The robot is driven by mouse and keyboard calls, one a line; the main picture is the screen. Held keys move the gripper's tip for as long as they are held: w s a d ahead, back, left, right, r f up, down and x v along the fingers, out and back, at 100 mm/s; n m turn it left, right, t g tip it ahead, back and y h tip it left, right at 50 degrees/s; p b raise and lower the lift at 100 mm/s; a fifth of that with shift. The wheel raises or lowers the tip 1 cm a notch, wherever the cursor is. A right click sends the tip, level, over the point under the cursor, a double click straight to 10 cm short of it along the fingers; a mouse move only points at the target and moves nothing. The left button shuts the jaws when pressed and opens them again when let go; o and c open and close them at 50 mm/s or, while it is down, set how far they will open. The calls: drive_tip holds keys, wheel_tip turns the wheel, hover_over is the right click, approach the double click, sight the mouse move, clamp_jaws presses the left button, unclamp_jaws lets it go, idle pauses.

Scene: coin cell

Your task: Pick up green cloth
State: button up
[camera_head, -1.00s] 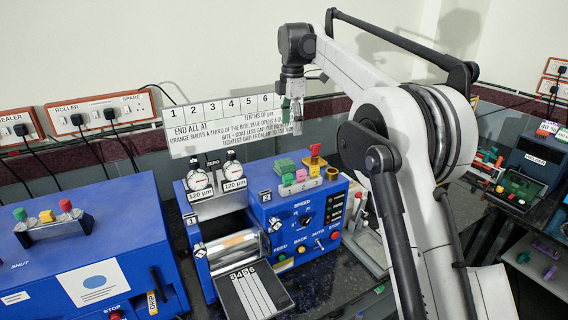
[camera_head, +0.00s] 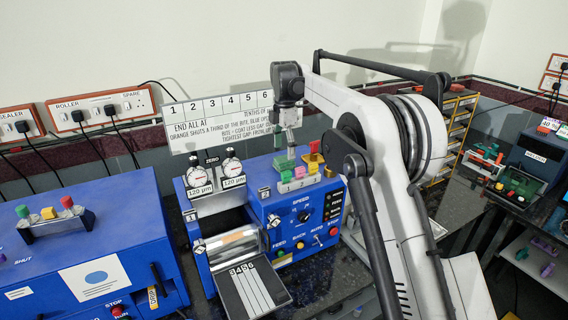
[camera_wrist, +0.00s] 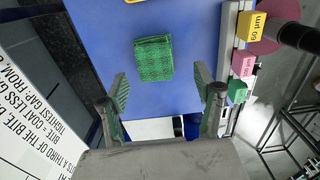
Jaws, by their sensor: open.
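The green cloth (camera_wrist: 153,58) is a folded, square, patterned pad lying flat on the blue machine top. In the head view the green cloth (camera_head: 283,164) shows at the back of the roller machine. My gripper (camera_wrist: 162,86) is open and empty, its green-padded fingers spread wider than the cloth. In the wrist view the cloth sits beyond the fingertips, between their lines, and nothing touches it. In the head view my gripper (camera_head: 290,143) hangs pointing down just above the cloth.
Green (camera_wrist: 237,91), pink (camera_wrist: 243,64) and yellow (camera_wrist: 249,26) blocks stand in a row beside the cloth. A white sign (camera_head: 220,115) stands close behind my gripper. Two dial gauges (camera_head: 200,178) are to the left. The blue top (camera_wrist: 100,35) around the cloth is bare.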

sight(284, 159)
drive_tip(key=f, duration=0.2)
drive_tip(key=f+p, duration=0.1)
drive_tip(key=f, duration=0.1)
drive_tip(key=shift+w+a, duration=0.1)
drive_tip(key=shift+w, duration=0.3)
drive_tip(key=shift+f, duration=0.65)
drive_tip(key=shift+c, duration=0.5)
drive_tip(key=c, duration=1.1)
drive_tip(key=shift+r, duration=0.1)
drive_tip(key=shift+c, duration=0.2)
drive_tip(key=shift+r, duration=0.4)
drive_tip(key=r, duration=0.2)
drive_tip(key=a+r+b, duration=0.1)
drive_tip(key=shift+s+r, duration=0.3)
drive_tip(key=shift+s, duration=0.05)
drive_tip(key=s+a+r+b, duration=0.2)
drive_tip(key=s+a+r, duration=0.4)
drive_tip(key=a, duration=0.2)
drive_tip(key=shift+s+a+r, duration=0.2)
drive_tip(key=shift+r, duration=0.05)
